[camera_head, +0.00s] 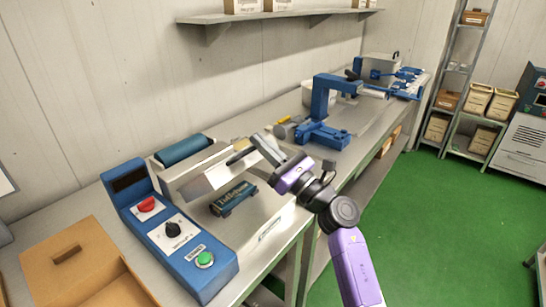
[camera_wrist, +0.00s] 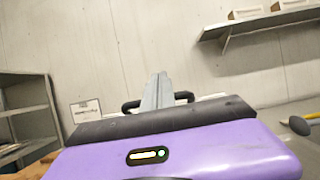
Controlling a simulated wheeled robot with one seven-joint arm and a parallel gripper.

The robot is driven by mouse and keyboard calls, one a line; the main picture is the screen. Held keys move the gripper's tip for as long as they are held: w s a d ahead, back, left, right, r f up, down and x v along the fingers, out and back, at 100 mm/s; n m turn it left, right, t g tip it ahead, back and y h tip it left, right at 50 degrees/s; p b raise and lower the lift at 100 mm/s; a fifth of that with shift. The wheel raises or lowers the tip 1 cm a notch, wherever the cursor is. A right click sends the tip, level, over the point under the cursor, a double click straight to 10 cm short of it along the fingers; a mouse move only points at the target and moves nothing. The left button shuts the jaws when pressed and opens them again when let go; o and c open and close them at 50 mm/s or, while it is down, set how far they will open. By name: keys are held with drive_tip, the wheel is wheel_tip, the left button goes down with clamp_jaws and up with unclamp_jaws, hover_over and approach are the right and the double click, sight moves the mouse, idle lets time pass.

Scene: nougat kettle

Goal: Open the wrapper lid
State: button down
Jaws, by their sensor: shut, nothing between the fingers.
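The wrapper (camera_head: 190,238) stands on the bench at the left in the head view, with a blue control panel beside it. A grey tilted plate that looks like its lid (camera_head: 205,181) slants above the wrapper's bed. A dark green bar (camera_head: 234,197) with lettering lies under it. My gripper (camera_head: 259,147) is at the plate's right end, beside a dark handle-like piece (camera_head: 240,155). In the wrist view my gripper (camera_wrist: 158,78) is shut and empty, with a black bar handle (camera_wrist: 131,105) just behind it. Whether they touch is unclear.
A blue roll (camera_head: 184,150) sits behind the plate. A wooden tray (camera_head: 70,262) is at front left. A blue clamp-like machine (camera_head: 322,105) stands further along the bench. A wall shelf (camera_head: 270,15) hangs above. Green floor (camera_head: 430,220) is open at right.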

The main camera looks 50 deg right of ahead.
drive_tip(key=shift+w+r, duration=1.1)
drive_tip(key=shift+r, duration=0.1)
drive_tip(key=shift+f, duration=0.15)
drive_tip(key=shift+s+f, duration=0.1)
drive_tip(key=shift+f, duration=0.05)
